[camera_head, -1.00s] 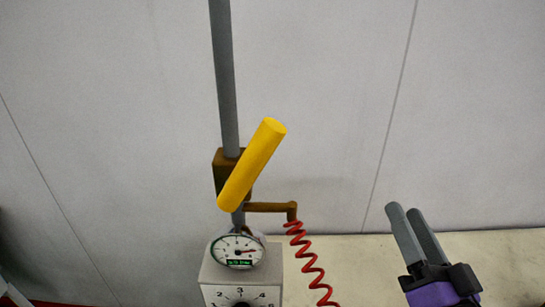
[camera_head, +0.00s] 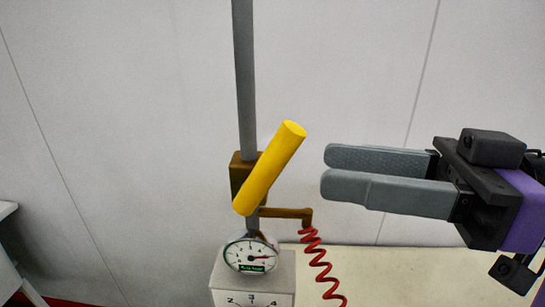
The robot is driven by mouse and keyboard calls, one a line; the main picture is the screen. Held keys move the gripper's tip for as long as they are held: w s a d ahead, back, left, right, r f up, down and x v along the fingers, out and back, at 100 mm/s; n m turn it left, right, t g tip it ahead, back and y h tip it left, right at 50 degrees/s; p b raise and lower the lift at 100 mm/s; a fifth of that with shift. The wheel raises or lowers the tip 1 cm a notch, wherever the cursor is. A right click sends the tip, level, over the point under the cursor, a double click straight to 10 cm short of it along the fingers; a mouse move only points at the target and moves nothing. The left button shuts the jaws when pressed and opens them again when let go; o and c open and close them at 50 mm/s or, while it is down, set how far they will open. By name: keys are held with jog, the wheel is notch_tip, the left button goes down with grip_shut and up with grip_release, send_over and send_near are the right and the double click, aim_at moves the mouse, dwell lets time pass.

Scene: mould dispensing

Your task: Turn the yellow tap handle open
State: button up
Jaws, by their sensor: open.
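The yellow tap handle (camera_head: 270,168) is a thick cylinder, tilted with its upper end to the right. It sits in front of a brown valve body (camera_head: 238,172) on a grey vertical pipe (camera_head: 244,80). My gripper (camera_head: 325,172) is to the right of the handle, its two grey fingers pointing left. The fingers are apart with a narrow gap between them, and nothing is held. In the picture a gap of bare wall lies between the fingertips and the handle. The depth between them is hard to tell.
Below the handle are a brown spout (camera_head: 288,213), a red coiled hose (camera_head: 318,262), a round gauge (camera_head: 250,256) and a grey box with a dial (camera_head: 252,283). A pale surface (camera_head: 400,275) lies at lower right. The grey wall (camera_head: 140,120) stands behind.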

aim_at(272, 183)
jog(key=p+x, duration=0.2)
jog(key=x, duration=0.5)
jog(key=shift+a, duration=0.3)
jog(key=shift+c, duration=0.2)
grip_shut()
dwell(1.0)
